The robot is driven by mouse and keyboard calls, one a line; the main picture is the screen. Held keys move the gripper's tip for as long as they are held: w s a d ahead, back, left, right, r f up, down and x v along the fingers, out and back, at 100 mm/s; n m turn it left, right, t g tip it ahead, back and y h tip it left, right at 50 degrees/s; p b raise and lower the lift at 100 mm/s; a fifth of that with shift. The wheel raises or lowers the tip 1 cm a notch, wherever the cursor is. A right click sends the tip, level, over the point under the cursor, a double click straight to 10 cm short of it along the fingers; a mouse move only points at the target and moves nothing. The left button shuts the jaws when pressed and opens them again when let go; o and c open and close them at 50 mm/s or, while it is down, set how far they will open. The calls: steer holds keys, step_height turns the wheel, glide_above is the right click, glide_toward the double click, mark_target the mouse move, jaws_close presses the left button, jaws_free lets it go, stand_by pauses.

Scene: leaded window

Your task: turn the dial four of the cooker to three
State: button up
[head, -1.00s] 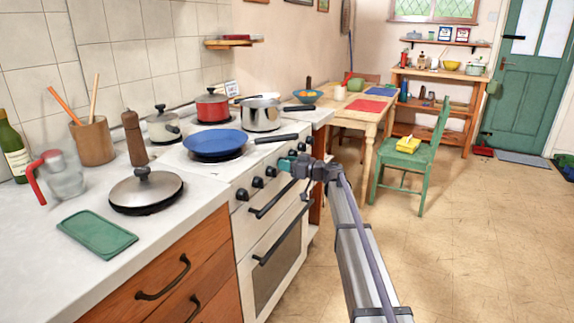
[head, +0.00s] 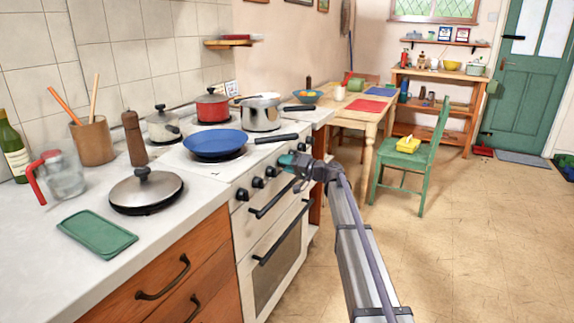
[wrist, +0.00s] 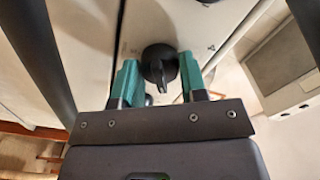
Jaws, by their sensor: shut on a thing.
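The white cooker (head: 243,222) stands left of centre in the head view, with a row of black dials along its front edge. My gripper (head: 287,160), with teal fingers, is at the fourth dial counted from the near end, and hides most of it in the head view. In the wrist view a black dial (wrist: 160,65) sits between the two teal fingers of my gripper (wrist: 158,85), which is shut on it. I cannot read the dial's setting.
A blue frying pan (head: 215,143) sits on the hob, its handle reaching out above my gripper. A steel pot (head: 261,114) and a red pot (head: 211,107) stand behind. The oven handle (head: 280,232) lies below. The floor (head: 455,255) to the right is clear.

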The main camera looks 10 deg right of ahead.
steer(key=m, duration=0.5)
steer(key=shift+m, duration=0.3)
steer(key=m, duration=1.2)
steer(key=shift+m, duration=0.3)
steer(key=m, duration=0.5)
steer(key=shift+m, duration=0.4)
steer(key=o, duration=0.9)
steer(key=shift+s+d, duration=0.1)
